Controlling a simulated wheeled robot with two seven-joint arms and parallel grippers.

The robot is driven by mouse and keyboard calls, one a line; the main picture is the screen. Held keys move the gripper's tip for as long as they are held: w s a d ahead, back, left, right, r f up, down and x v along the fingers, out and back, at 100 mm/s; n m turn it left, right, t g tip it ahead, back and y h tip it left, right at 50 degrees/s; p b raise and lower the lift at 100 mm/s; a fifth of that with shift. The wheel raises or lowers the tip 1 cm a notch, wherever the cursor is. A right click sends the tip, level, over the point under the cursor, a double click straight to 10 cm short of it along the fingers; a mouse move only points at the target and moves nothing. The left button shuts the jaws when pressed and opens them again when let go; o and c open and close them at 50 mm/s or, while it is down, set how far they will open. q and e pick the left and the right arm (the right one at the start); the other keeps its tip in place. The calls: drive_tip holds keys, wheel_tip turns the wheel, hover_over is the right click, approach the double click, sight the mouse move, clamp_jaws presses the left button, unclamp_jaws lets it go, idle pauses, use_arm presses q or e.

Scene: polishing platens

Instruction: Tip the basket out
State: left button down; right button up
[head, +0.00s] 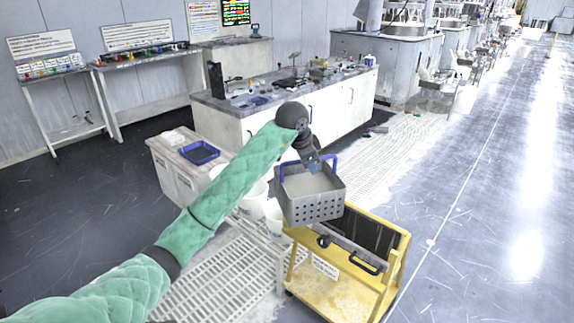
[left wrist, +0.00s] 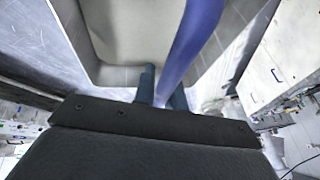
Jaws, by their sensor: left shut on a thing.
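The basket (head: 312,207) is a grey metal box with rows of holes in its front wall and a blue handle. In the head view it hangs from my left gripper (head: 312,163), above the back left part of a yellow cart, and looks roughly level. My left gripper is shut on the blue handle, which also shows in the left wrist view (left wrist: 196,38). The basket's inside (left wrist: 125,35) shows a pale, smooth surface in the wrist view; I cannot tell if this is contents or the bottom. My right gripper is not in view.
The yellow cart (head: 325,294) with a dark open bin (head: 372,232) stands below the basket. White buckets (head: 252,203) stand behind it to the left. A counter (head: 235,112) and a cabinet with a blue tray (head: 201,152) are further back. The right floor is clear.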

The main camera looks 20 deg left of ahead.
use_arm(q)
drive_tip(key=w+a+r, duration=0.4)
drive_tip(key=w, duration=0.5)
drive_tip(key=w+a+f+m, duration=0.1)
drive_tip(key=w+a+m, duration=0.1)
drive_tip(key=w+a, duration=0.5)
drive_tip(key=s+a+f+m+g, duration=0.2)
drive_tip(key=a+f+m+g, duration=0.1)
drive_tip(key=a+m, duration=0.4)
drive_tip(key=s+a+f+m+g, duration=0.3)
drive_tip(key=a+f+m, duration=0.3)
drive_tip(key=a+m, duration=0.1)
drive_tip(key=s+a+f+m+g+b, duration=0.1)
drive_tip(key=s+a+f+m+g, duration=0.1)
drive_tip(key=a+m, duration=0.5)
drive_tip(key=shift+s+f+m+g, duration=0.4)
drive_tip(key=shift+s+f+m, duration=0.25)
drive_tip(key=shift+f, duration=0.55)
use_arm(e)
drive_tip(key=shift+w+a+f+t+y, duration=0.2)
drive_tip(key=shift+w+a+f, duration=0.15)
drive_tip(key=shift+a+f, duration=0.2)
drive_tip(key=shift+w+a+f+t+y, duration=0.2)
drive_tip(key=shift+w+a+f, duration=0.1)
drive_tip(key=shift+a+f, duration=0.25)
use_arm(q)
drive_tip(key=shift+w+m, duration=0.1)
drive_tip(key=shift+m, duration=0.25)
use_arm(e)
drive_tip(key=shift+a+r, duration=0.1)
